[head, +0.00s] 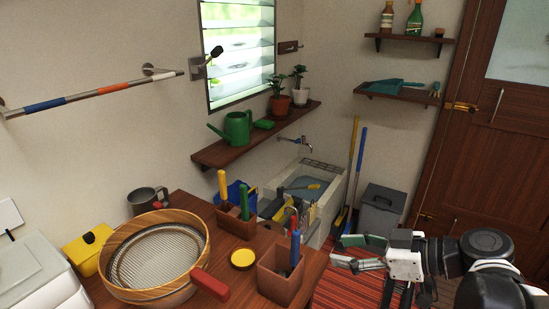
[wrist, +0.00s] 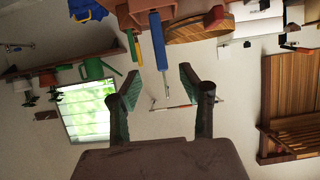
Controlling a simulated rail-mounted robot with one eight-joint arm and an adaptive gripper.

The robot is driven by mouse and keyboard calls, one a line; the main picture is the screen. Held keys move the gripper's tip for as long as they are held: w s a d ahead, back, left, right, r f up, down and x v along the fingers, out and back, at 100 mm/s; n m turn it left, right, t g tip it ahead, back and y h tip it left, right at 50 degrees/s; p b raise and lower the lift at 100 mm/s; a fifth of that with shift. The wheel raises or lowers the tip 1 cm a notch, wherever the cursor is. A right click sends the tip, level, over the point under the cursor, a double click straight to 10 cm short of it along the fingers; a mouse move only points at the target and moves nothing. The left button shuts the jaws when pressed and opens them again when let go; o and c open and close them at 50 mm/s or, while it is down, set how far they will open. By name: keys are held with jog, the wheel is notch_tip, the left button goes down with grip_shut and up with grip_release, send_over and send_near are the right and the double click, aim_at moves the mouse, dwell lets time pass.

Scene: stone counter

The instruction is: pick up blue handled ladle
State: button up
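A blue handle (head: 295,248), likely the ladle's, stands upright out of a brown wooden box (head: 282,285) near the table's front right corner. The rest of that tool is hidden inside the box. My gripper (head: 340,250) is open and empty, to the right of the box and apart from it, with its fingers pointing left toward it. In the wrist view my gripper (wrist: 160,75) shows both green-padded fingers spread. The blue handle (wrist: 160,42) appears between and beyond the fingertips, hanging from the box (wrist: 148,8) in this inverted picture.
A second box (head: 236,226) holds yellow and green handles. A round wooden sieve (head: 190,284), a red-handled item (head: 210,284) and a yellow lid (head: 243,259) lie on the table (head: 185,205). A sink (head: 322,208) with tools stands behind. Open air lies between gripper and box.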

aim_at(299, 244)
jog(key=shift+b+x, duration=0.9)
jog(key=shift+x, duration=6)
jog(key=shift+w+r, duration=0.1)
jog(key=shift+r, duration=0.1)
grip_shut()
